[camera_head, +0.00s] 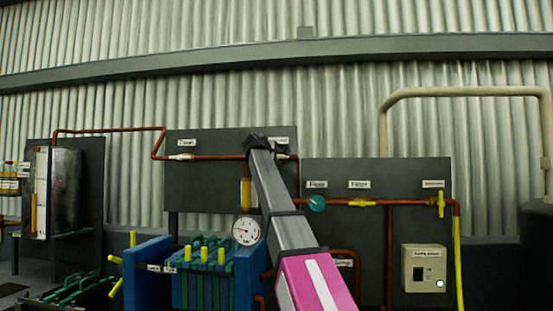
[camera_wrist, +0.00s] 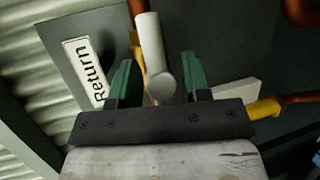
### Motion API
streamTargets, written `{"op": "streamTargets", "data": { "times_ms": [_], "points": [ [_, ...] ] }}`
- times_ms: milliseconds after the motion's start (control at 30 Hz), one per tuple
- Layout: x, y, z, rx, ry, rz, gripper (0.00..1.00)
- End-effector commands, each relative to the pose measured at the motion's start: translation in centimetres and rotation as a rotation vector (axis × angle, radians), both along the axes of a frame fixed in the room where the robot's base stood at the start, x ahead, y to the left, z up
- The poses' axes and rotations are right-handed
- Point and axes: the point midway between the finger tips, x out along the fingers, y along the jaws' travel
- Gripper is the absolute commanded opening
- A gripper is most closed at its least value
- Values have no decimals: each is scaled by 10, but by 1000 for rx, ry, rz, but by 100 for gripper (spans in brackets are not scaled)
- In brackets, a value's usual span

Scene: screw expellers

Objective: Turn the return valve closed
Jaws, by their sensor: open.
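In the wrist view, a panel label reading "Return" (camera_wrist: 88,72) sits left of a light grey, rod-like handle (camera_wrist: 151,48), which I take to be the return valve's. My gripper (camera_wrist: 157,78) is open, its two green fingers apart on either side of the handle's near end. I cannot tell whether either finger touches it. In the head view, my gripper (camera_head: 257,141) is a dark shape at the upper right of the middle panel, next to a small label (camera_head: 278,141). It and my arm hide most of the valve there.
A copper pipe with a yellow fitting (camera_wrist: 263,108) lies right of my gripper. In the head view, a white-handled valve (camera_head: 181,157) is further left. A gauge (camera_head: 246,231) and blue filter press (camera_head: 148,272) stand below; the right panel (camera_head: 375,235) carries a teal knob (camera_head: 316,203).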

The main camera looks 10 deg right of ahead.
Motion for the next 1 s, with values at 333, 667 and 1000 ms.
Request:
{"op": "streamTargets", "data": {
  "times_ms": [333,667,1000],
  "points": [
    [-1,0,-1,2,2,-1,0],
    [-2,0,-3,60,-12,-2,0],
    [-3,0,-4,296,-89,-2,0]
  ]
}}
